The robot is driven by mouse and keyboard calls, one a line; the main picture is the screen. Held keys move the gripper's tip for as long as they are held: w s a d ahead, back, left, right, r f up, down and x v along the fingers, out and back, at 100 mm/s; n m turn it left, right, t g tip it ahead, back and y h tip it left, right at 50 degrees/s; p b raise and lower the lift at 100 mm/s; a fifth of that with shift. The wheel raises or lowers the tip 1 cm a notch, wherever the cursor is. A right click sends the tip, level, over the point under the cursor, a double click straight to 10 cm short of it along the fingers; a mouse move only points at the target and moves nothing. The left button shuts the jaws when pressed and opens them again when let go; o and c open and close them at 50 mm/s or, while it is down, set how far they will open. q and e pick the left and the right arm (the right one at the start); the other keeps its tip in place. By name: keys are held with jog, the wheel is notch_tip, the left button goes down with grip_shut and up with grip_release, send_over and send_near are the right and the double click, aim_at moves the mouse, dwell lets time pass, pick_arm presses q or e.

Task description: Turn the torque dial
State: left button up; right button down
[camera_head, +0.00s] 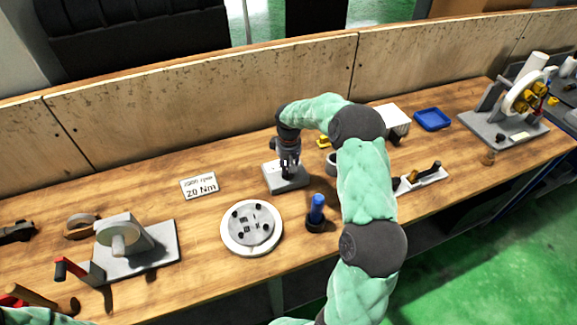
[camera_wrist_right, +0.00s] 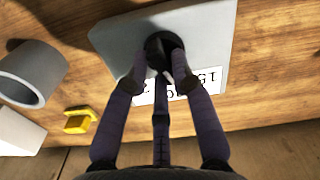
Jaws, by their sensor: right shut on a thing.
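The torque dial is a dark round knob (camera_wrist_right: 164,42) on a grey base (camera_wrist_right: 115,38), seen in the right wrist view. The base also shows in the head view (camera_head: 292,183) near the middle of the bench. My right gripper (camera_wrist_right: 162,70) points down at the base, with its fingers shut on the knob from both sides. In the head view the right gripper (camera_head: 288,172) hides most of the knob. A white label (camera_wrist_right: 180,86) with upside-down printed digits, partly covered by the fingers, lies on the base. My left gripper is out of view.
A card (camera_head: 200,186) reading 2000 rpm and 2.0 Nm lies left of the base. A round white disc (camera_head: 251,245) and a blue-handled tool (camera_head: 317,209) stand in front. A grey ring (camera_wrist_right: 35,72) and a yellow part (camera_wrist_right: 78,120) are close by.

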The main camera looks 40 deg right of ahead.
jog(key=shift+m, duration=1.7)
jog(key=c, duration=1)
grip_release()
jog(key=shift+c, duration=0.2)
notch_tip(320, 180, up, 12)
